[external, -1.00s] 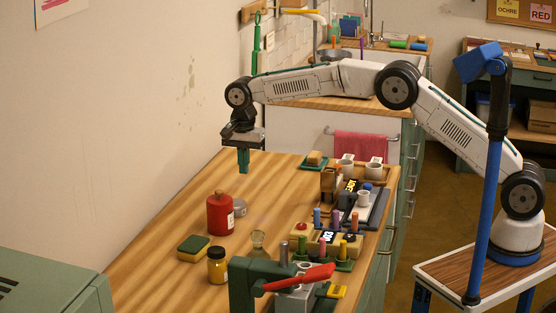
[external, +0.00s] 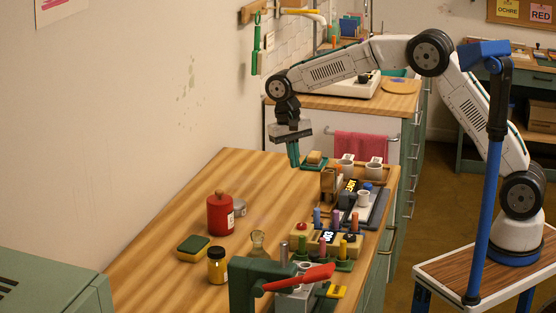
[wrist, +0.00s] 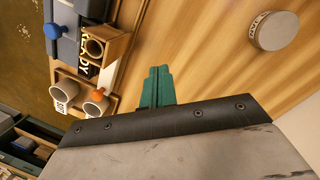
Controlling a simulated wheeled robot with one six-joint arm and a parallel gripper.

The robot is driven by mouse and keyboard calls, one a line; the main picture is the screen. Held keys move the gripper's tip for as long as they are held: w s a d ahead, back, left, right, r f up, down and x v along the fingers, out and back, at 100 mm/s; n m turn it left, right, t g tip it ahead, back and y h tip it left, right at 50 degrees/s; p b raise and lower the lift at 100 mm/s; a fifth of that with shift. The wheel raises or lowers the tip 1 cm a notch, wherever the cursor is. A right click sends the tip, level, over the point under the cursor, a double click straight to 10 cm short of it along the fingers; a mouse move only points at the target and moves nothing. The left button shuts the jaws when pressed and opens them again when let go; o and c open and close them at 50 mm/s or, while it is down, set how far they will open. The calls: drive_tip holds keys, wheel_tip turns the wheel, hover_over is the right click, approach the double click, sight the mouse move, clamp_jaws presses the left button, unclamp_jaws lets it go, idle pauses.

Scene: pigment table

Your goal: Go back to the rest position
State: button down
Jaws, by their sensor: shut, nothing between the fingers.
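My gripper (external: 294,155) hangs in the air above the far right part of the wooden table (external: 245,180), fingers pointing down. It is to the left of the wooden holder and close to the green tray with a sponge (external: 314,160) in the picture. Its green fingers are together and empty, and they also show in the wrist view (wrist: 157,86). My arm arches from the base at the right.
A red jar (external: 220,214), a sponge (external: 193,248) and a yellow jar (external: 217,266) stand on the left. White cups (external: 374,169), a wooden holder (external: 328,185) and pigment sticks crowd the right edge. The table's middle is mostly clear.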

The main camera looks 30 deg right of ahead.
drive_tip(key=s+d+r+n, duration=0.1)
drive_tip(key=s+d+r, duration=0.2)
drive_tip(key=s+d, duration=0.35)
drive_tip(key=s+d+r+n, duration=0.1)
drive_tip(key=s+d+r, duration=0.25)
drive_tip(key=d, duration=0.55)
drive_tip(key=s+d+r+n, duration=0.1)
drive_tip(key=s+d+r, duration=0.2)
drive_tip(key=s+d, duration=0.35)
drive_tip(key=s+d+r+m+t+y, duration=0.1)
drive_tip(key=s+d+t, duration=0.1)
drive_tip(key=s+d, duration=1.4)
drive_tip(key=shift+s+d+m+t, duration=0.3)
drive_tip(key=shift+s+m+t, duration=0.1)
drive_tip(key=shift+s, duration=1.1)
